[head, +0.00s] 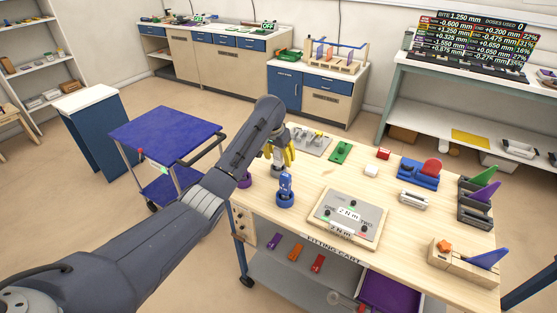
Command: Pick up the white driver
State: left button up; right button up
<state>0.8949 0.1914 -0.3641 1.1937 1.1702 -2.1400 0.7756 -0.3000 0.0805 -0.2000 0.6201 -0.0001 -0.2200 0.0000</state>
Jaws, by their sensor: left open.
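I cannot clearly make out a white driver in the head view. A white, elongated piece (414,199) lies on the wooden cart top right of centre; I cannot tell whether it is the driver. My left gripper (281,163) is open over the left back part of the cart, with yellow at its fingers. It is well to the left of the white piece. A blue upright piece (285,191) stands on the cart just in front of the gripper, and a purple round piece (245,179) is partly hidden by my arm. My right gripper is not in view.
A grey panel with "2 N m" labels (375,214) lies on the cart top (310,212). A small white block (371,170) and green plate (341,152) lie behind. A blue trolley (165,128) stands left.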

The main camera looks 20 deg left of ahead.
pick_arm(q)
grip_shut()
dwell(0.4)
dwell(0.4)
